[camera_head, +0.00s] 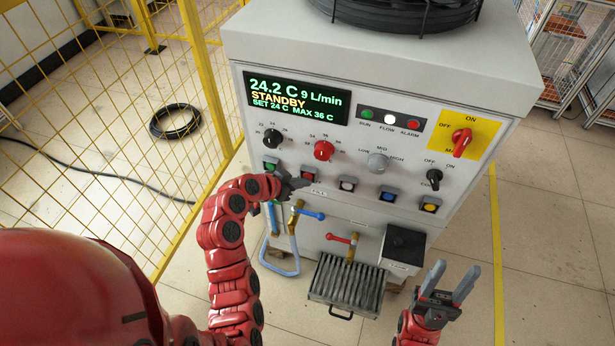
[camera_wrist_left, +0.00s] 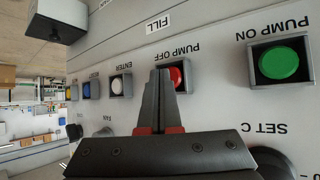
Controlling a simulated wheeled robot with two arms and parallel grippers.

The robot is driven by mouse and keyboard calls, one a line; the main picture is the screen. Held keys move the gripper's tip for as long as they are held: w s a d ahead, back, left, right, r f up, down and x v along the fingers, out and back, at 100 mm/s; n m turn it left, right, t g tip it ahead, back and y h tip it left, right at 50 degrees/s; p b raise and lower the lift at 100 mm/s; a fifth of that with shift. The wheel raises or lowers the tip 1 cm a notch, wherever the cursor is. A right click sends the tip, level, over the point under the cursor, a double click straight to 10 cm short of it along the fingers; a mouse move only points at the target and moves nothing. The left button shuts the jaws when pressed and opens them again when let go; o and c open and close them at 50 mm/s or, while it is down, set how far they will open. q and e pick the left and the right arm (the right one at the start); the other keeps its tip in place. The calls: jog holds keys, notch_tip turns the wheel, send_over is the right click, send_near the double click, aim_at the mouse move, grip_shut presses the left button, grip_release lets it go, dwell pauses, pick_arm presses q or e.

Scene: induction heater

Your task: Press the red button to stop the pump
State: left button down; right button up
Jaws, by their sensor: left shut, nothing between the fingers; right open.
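The red button (camera_wrist_left: 177,76), labelled PUMP OFF, sits in a square frame on the front panel. My left gripper (camera_wrist_left: 165,72) is shut and empty, its fingertips in front of the left part of this button. Whether they touch it I cannot tell. In the head view the left gripper (camera_head: 299,183) is at the panel's lower left, beside the red button (camera_head: 309,173). The green PUMP ON button (camera_wrist_left: 279,63) is clear of the fingers in the wrist view. My right gripper (camera_head: 453,276) is open and empty, to the right of the cabinet's lower front.
The cabinet's display (camera_head: 297,98) reads STANDBY, 24.2 C and 9 L/min. White, blue and yellow buttons continue along the row to the right. A blue-handled valve (camera_head: 308,213) and a red-handled valve (camera_head: 342,238) stick out below. Yellow mesh fencing (camera_head: 110,120) stands on the left.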

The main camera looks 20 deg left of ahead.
pick_arm(q)
jog(key=shift+s, duration=0.5)
jog(key=shift+s+a+b, duration=0.15)
jog(key=shift+s+b, duration=0.75)
jog(key=shift+s, duration=1.6)
jog(key=shift+s, duration=0.1)
jog(key=s+p, duration=0.7)
jog(key=s, duration=0.4)
jog(key=shift+a, duration=0.15)
jog(key=shift+w, duration=0.1)
